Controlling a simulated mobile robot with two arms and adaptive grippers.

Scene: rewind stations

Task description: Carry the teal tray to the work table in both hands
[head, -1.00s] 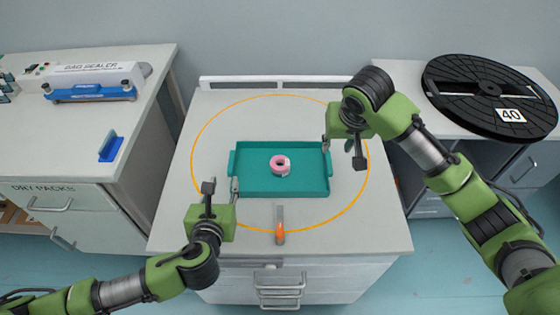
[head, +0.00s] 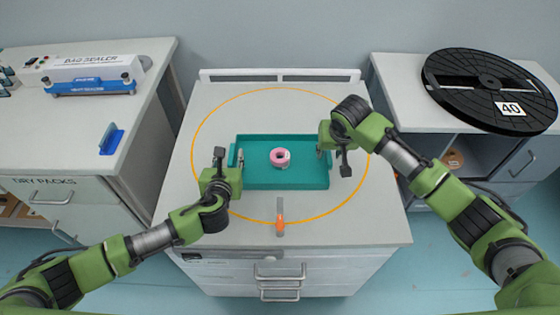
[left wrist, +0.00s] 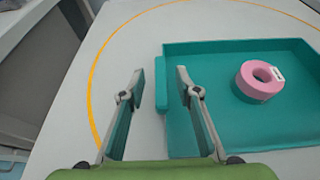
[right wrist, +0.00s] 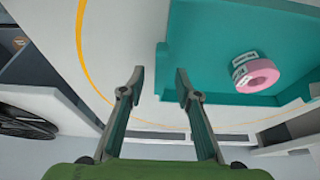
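The teal tray (head: 305,178) lies on the work surface, with a pink tape roll (head: 280,157) inside it. My left gripper (head: 229,158) is at the tray's left side. In the left wrist view its open fingers (left wrist: 160,73) stand on either side of the left handle (left wrist: 161,84), with gaps visible. My right gripper (head: 333,161) is at the tray's right side. In the right wrist view its open fingers (right wrist: 160,72) straddle the right handle (right wrist: 161,68), with gaps. Whether either finger touches the tray is unclear.
An orange ring (head: 195,130) is marked around the tray. A bag sealer (head: 88,72) stands on the left counter (head: 60,135); a large black reel marked 40 (head: 470,100) sits on the right counter (head: 405,105).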

